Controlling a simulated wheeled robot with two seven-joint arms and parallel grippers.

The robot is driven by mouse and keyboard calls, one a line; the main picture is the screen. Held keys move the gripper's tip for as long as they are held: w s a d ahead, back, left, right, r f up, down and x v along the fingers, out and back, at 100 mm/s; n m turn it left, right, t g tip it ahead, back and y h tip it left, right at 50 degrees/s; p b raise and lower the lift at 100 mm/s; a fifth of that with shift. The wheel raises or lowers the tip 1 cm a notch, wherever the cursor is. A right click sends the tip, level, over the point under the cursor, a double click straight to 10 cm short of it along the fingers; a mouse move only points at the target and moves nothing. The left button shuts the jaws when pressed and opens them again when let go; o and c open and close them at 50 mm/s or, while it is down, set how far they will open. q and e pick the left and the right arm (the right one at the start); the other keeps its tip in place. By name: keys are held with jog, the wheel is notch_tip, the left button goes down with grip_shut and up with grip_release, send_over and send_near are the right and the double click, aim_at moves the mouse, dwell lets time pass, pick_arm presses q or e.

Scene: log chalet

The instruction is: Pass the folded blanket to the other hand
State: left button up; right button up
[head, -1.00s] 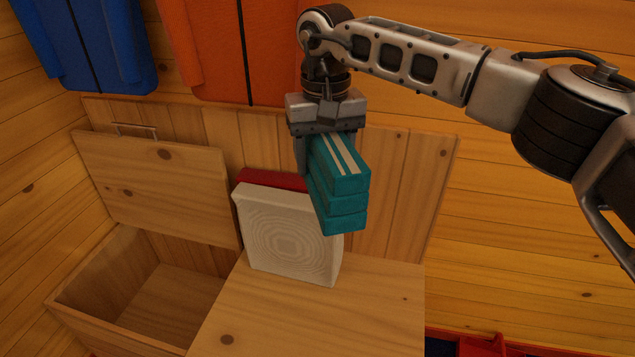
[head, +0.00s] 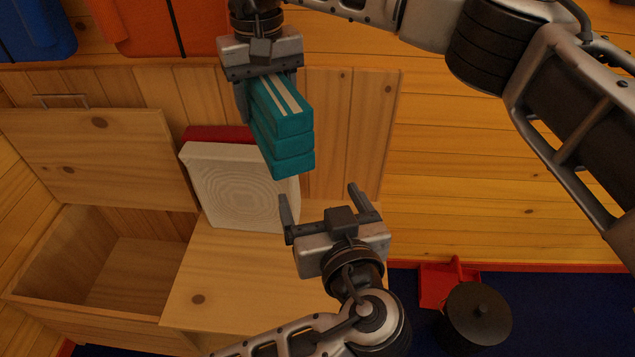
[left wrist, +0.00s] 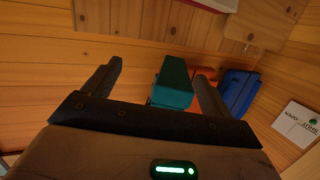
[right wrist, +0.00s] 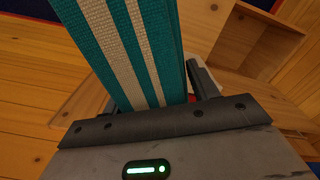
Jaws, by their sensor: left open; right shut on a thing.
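The folded blanket (head: 283,130) is teal with cream stripes, in stacked folds. My right gripper (head: 256,95) is shut on its upper left end and holds it in the air in front of the back panel. In the right wrist view the striped blanket (right wrist: 130,45) rises between the fingers. My left gripper (head: 322,205) is open and empty, below and to the right of the blanket, with its fingers pointing up. In the left wrist view the blanket (left wrist: 172,82) shows beyond and between the open fingers (left wrist: 150,85), apart from them.
A white square cushion-like block (head: 235,190) and a red one (head: 215,133) stand on the wooden bench top (head: 225,262). An open wooden bin (head: 100,300) is at the left. A dark lidded pot (head: 476,318) stands on the floor at the lower right. Orange (head: 165,28) and blue (head: 38,30) garments hang behind.

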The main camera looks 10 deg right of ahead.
aim_at(267, 105)
pick_arm(q)
notch_tip(267, 105, up, 7)
jog(key=s+a+n+t+y, duration=0.1)
jog(key=s+n+y, duration=0.2)
jog(key=y, duration=0.1)
jog(key=x, duration=1.2)
jog(key=shift+w+a, duration=0.1)
jog(key=shift+a, duration=0.05)
jog(key=c, duration=1)
jog(key=shift+r, duration=0.1)
jog(key=shift+c, duration=0.3)
pick_arm(e)
jog(key=o, duration=0.8)
pick_arm(q)
jog(key=shift+c, duration=0.8)
pick_arm(e)
jog(key=o, duration=0.3)
